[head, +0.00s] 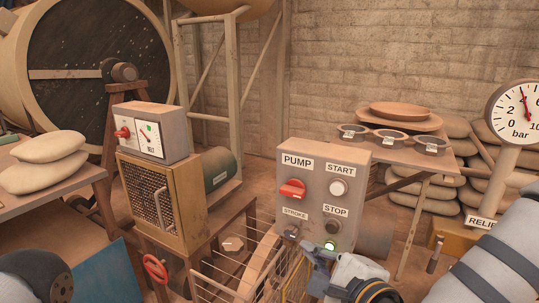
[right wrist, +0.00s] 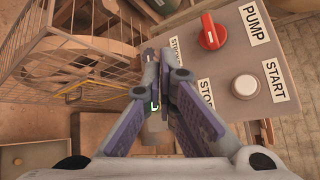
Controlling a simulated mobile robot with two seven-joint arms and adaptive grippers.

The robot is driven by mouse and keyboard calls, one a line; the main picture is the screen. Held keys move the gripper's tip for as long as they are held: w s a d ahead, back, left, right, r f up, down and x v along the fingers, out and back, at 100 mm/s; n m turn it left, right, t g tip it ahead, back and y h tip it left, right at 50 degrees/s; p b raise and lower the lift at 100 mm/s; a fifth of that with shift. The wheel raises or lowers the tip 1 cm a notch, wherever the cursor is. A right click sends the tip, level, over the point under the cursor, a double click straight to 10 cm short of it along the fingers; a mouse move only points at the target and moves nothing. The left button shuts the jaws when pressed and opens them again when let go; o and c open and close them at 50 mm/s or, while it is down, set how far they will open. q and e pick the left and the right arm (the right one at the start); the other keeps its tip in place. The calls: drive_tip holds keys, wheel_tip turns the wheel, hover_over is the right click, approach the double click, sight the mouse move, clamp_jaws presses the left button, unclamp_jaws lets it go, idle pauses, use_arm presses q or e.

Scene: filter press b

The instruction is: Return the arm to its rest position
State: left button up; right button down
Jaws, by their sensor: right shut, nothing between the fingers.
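My right gripper (head: 316,256) is low in front of the grey control box (head: 318,165), near its lower right part. In the right wrist view its two fingers (right wrist: 158,62) are together with nothing between them, beside the box's STROKE and STOP labels. My right arm comes in from the lower right. The box carries a red PUMP knob (head: 292,189), a white START button (head: 338,187) and a dark STOP button (head: 332,226). The gripper covers part of the box's lower edge; I cannot tell whether it touches. My left gripper is not in view.
A wire cage (head: 245,280) stands just left of the gripper. Behind are a table (head: 400,154) with small round pans, a pressure gauge (head: 516,112) at right, and stacked sacks. A mesh-fronted cabinet (head: 160,200) with a switch box stands left.

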drive_tip(key=s+d+f+n+g, duration=0.1)
drive_tip(key=s+f+n+g, duration=0.85)
drive_tip(key=s+f, duration=0.9)
drive_tip(key=s+d+f+n+g+h, duration=0.1)
drive_tip(key=s+d+f+n+g, duration=0.1)
drive_tip(key=s, duration=0.5)
drive_tip(key=s+d+f+n+g+h, duration=0.1)
drive_tip(key=s+d+f+n+g, duration=0.1)
drive_tip(key=s, duration=0.5)
drive_tip(key=s+d+f+n+g+h+p, duration=0.1)
drive_tip(key=s+d+f+n+g+h, duration=0.1)
drive_tip(key=s+d+f+n+g, duration=0.1)
drive_tip(key=s+d+f+n, duration=0.1)
drive_tip(key=s+d+n, duration=0.1)
drive_tip(key=s+n, duration=0.1)
drive_tip(key=shift+s+n, duration=0.35)
drive_tip(key=shift+s, duration=0.25)
drive_tip(key=shift+d, duration=0.1)
